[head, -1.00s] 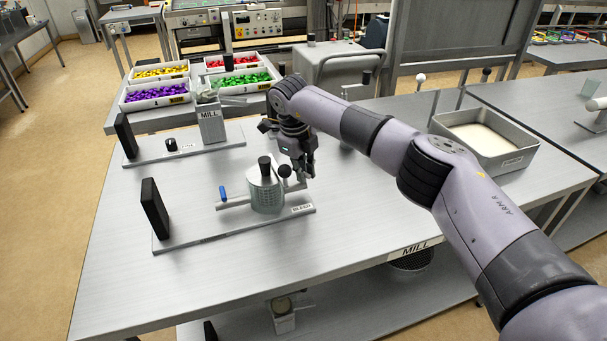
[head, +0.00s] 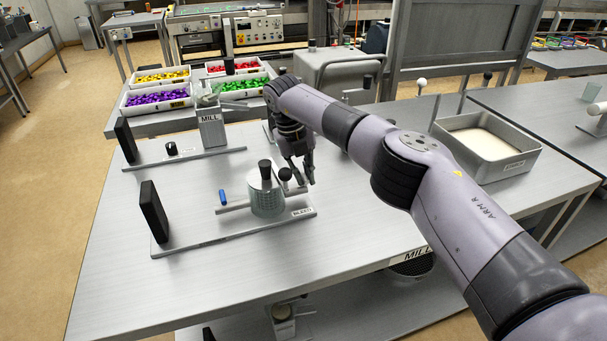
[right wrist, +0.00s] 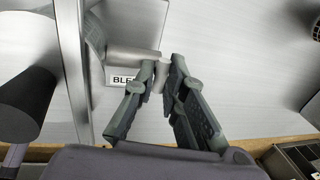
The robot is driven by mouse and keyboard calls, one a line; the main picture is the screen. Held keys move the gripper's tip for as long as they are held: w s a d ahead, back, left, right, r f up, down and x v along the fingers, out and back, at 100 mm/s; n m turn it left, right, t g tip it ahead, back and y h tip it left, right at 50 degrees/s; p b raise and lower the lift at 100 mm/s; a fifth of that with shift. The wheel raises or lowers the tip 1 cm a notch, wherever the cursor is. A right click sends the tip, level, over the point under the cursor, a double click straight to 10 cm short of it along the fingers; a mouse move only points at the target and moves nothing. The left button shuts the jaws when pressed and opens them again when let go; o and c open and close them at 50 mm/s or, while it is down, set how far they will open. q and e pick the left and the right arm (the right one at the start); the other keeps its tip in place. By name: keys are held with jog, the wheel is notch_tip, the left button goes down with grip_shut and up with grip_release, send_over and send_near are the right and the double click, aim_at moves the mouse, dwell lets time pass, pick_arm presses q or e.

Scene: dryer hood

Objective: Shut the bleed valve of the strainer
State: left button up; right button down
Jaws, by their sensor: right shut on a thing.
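The strainer (head: 267,201) is a grey drum with a black knob on top, on a metal base plate with a BLEED label (head: 302,211). A blue-handled lever (head: 223,197) stands at its left. A dark ball knob (head: 286,174) is at its right, beside my right gripper (head: 307,181). In the right wrist view the gripper (right wrist: 166,75) is shut on the bleed valve, near the end of a grey pipe stub (right wrist: 132,55) above the label (right wrist: 121,79). The fingers hide most of the held part, so its turn angle cannot be told. My left gripper is not in view.
A black upright plate (head: 154,211) stands at the base's left end. Behind are a MILL-labelled block (head: 211,129) and trays of coloured pieces (head: 157,99). A pan of pale material (head: 487,143) is at right. The table front is clear.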

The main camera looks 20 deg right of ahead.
dwell(0.3)
jog(key=c, duration=1.6)
grip_release()
jog(key=shift+c, duration=0.2)
jog(key=shift+r, duration=0.1)
notch_tip(320, 180, up, 12)
jog(key=a, duration=0.2)
jog(key=shift+a+f, duration=0.2)
